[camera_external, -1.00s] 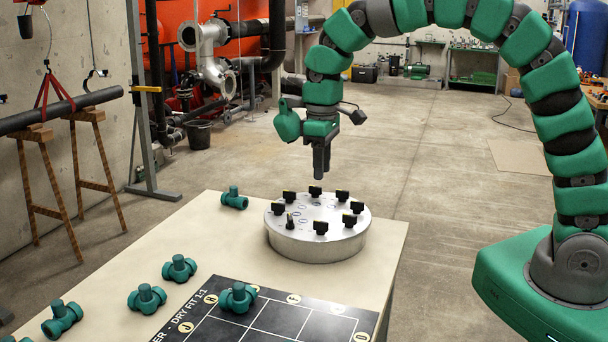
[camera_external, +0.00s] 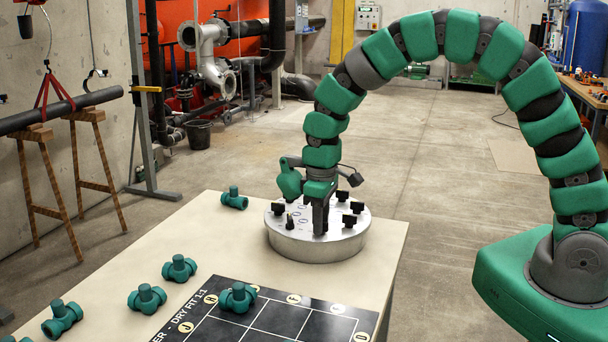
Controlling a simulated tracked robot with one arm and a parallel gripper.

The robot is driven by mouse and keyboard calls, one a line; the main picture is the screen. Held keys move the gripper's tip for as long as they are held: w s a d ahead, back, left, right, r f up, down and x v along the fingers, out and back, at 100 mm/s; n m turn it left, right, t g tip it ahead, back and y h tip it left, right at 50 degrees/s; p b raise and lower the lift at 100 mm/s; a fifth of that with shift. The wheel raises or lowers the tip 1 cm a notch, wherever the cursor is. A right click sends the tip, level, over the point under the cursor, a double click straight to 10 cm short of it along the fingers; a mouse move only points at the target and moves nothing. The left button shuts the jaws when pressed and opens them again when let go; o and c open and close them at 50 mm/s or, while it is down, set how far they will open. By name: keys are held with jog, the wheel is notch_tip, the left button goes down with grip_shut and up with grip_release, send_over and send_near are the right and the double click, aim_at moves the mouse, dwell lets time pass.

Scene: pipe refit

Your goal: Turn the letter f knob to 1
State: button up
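A round silver knob panel (camera_external: 318,249) stands on the table, with several black knobs around its top. The knob letters and numbers are too small to read, so I cannot tell which one is f. My gripper (camera_external: 320,228) points straight down at the front middle of the panel, at a black knob there. Its fingers cover that knob, and whether they are closed on it is not clear. Other black knobs show at the left (camera_external: 278,208) and at the right (camera_external: 349,220) of the gripper. The panel's back knobs are partly hidden by my gripper and wrist.
The table (camera_external: 240,255) also holds several green pipe tees, one alone (camera_external: 234,198) left of the panel and one (camera_external: 238,297) on the black dry-fit board (camera_external: 290,322). The tabletop is bare just left of the panel.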

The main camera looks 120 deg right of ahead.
grip_shut()
jog(key=shift+m, duration=0.3)
jog(key=m, duration=0.5)
jog(key=shift+m, duration=0.3)
jog(key=m+p, duration=0.1)
jog(key=m, duration=0.4)
jog(key=shift+m, duration=0.4)
grip_release()
